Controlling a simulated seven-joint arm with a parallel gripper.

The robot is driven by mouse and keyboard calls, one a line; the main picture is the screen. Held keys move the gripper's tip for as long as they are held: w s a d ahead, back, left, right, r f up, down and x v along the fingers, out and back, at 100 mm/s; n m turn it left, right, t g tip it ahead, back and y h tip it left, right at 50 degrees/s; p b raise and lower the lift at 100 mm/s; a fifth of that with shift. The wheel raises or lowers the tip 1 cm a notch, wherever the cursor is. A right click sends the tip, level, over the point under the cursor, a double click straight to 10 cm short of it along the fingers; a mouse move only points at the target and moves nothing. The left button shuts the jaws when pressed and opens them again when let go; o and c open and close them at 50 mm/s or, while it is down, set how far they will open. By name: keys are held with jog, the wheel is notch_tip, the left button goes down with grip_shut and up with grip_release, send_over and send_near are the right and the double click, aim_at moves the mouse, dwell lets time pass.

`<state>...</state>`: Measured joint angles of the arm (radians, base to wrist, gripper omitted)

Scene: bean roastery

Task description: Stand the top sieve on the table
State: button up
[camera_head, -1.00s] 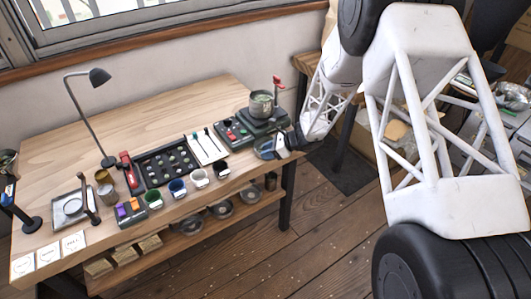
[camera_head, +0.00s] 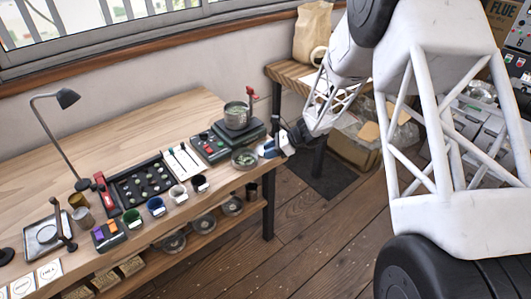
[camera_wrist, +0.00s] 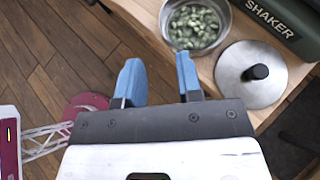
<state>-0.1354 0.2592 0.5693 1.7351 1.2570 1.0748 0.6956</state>
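A round metal sieve (camera_head: 236,117) sits on the dark green shaker (camera_head: 239,133) at the right end of the table. Whether it is one sieve or several stacked is too small to tell. My gripper (camera_head: 270,150) is at the table's right front corner, apart from the sieve. In the wrist view its two blue fingers (camera_wrist: 158,78) are spread with nothing between them. The shaker's labelled side (camera_wrist: 270,15) shows at the upper right; the sieve on it is out of that view.
A metal bowl of green beans (camera_wrist: 194,24) and a round metal lid with a black knob (camera_wrist: 250,75) lie near the gripper on the table. The bowl also shows in the head view (camera_head: 244,158). Cups and a bean tray (camera_head: 141,184) stand left. Bare wood (camera_head: 120,135) lies behind.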

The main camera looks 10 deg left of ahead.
jog(key=shift+r, duration=0.1)
dwell(0.7)
jog(key=s+d+r+n+h, duration=0.3)
jog(key=s+d+r+n, duration=0.25)
jog(key=s+r, duration=0.5)
jog(key=s+d+r+n+h, duration=0.2)
jog(key=s+d+r+n, duration=0.2)
jog(key=s+d+r, duration=0.45)
jog(key=s+d+r+n+t+h, duration=0.1)
jog(key=s+d+r+n+h, duration=0.1)
jog(key=s, duration=0.6)
jog(key=s+d+r+n+t+h, duration=0.1)
jog(key=s+d+r+n+h, duration=0.1)
jog(key=s, duration=0.6)
jog(key=s+d+r+n+t+h, duration=0.1)
jog(key=s+d+r+n+h, duration=0.1)
jog(key=s+d+r, duration=0.3)
jog(key=s+d+n, duration=0.1)
jog(key=s+d, duration=0.1)
jog(key=s, duration=0.1)
jog(key=shift+s+d+r+t+h, duration=0.15)
jog(key=shift+s+r+t+h, duration=0.15)
jog(key=shift+r+t, duration=0.1)
